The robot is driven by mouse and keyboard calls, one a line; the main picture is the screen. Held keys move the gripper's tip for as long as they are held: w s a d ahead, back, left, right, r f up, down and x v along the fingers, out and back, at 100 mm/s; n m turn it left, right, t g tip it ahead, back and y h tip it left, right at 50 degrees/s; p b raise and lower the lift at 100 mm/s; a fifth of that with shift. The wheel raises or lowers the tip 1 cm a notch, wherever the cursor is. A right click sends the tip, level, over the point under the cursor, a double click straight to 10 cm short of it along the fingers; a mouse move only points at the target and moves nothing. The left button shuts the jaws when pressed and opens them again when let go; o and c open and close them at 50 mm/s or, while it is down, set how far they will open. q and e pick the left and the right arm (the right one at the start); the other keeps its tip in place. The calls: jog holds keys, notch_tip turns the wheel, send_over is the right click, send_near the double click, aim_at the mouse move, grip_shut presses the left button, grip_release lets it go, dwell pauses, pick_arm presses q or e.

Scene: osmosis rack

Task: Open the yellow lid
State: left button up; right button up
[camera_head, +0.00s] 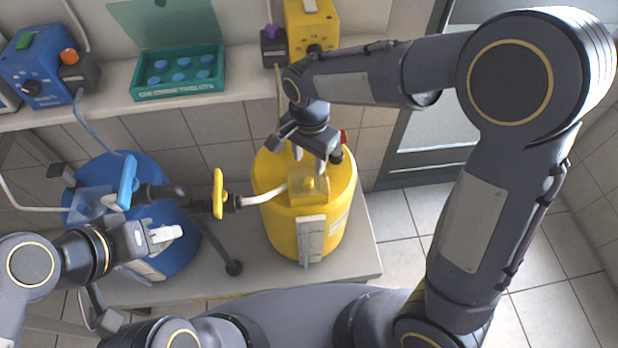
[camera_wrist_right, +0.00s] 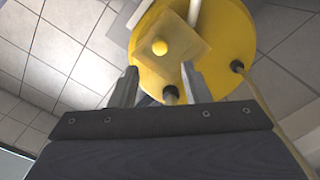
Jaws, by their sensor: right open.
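The yellow barrel (camera_head: 290,222) stands upright on the low platform. A square, translucent yellow lid (camera_head: 308,186) with a round knob is on its top. My right gripper (camera_head: 315,158) is open above the back part of the barrel top, its fingers pointing down. In the right wrist view, the lid (camera_wrist_right: 182,38) and its yellow knob (camera_wrist_right: 159,47) lie beyond the open fingertips (camera_wrist_right: 159,76), with nothing between them. I cannot tell whether a finger touches anything. My left gripper (camera_head: 165,236) is in front of the blue barrel (camera_head: 180,254); its jaw opening is unclear.
A yellow valve handle (camera_head: 218,193) and a blue one (camera_head: 127,182) stand on the dark pipe between the barrels. A shelf behind holds a green tray (camera_head: 180,92), a blue pump (camera_head: 36,65) and a yellow pump (camera_head: 312,28). Floor at the right is clear.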

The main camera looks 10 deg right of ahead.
aim_at(309, 180)
notch_tip(309, 180, down, 8)
jog(key=shift+r, duration=0.15)
dwell(0.3)
grip_shut()
